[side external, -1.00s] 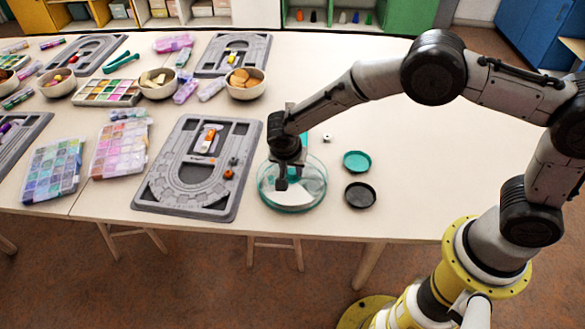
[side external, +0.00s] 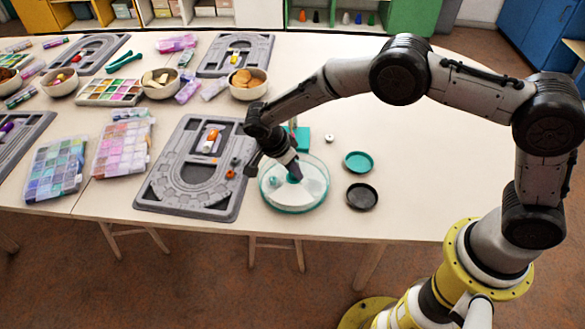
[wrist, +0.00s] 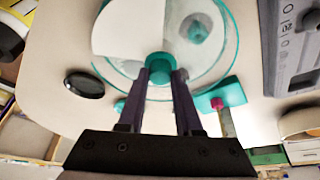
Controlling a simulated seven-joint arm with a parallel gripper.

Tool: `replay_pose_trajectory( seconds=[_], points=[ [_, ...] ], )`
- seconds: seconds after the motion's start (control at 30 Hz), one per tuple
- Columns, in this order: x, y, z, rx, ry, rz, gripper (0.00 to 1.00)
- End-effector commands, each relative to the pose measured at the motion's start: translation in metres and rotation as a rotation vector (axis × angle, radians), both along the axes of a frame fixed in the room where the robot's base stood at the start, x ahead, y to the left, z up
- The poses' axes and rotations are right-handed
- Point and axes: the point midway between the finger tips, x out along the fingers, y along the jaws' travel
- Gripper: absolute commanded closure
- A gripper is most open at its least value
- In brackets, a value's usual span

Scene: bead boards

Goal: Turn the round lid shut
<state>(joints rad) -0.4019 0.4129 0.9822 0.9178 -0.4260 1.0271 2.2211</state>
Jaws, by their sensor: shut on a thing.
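The round lid (side external: 312,193) lies on a shallow round container with a teal rim, right of the grey bead board. It looks part clear, part white. In the wrist view the lid (wrist: 130,30) fills the top, its white part at upper left. My gripper (side external: 293,173) reaches down onto the lid at a tilt. In the wrist view my gripper (wrist: 164,75) is shut on a teal knob (wrist: 158,64). Another teal piece (wrist: 197,31) shows in the clear part. I cannot tell whether the lid is fully seated.
The bead board (side external: 190,212) lies close on the left. A teal dish (side external: 358,162) and a dark dish (side external: 362,196) lie to the right. A teal block (side external: 302,138) stands behind the container. The table farther right is clear.

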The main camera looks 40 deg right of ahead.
Motion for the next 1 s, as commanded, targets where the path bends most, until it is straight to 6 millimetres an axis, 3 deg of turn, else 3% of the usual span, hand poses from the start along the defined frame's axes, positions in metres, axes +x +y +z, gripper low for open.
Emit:
replay_pose_trajectory(
  seconds=[0.43, 0.47, 0.6, 1.0],
  points=[
    [0.0005, 0.0002, 0.0006, 0.001, -0.002, -0.009, 1.0],
    [0.0005, 0.0002, 0.0006, 0.001, -0.002, -0.009, 0.63],
    [0.0003, 0.0002, 0.0004, 0.0, -0.001, -0.008, 0.38],
    [0.0003, 0.002, 0.0047, 0.0, -0.001, -0.007, 0.36]
  ],
)
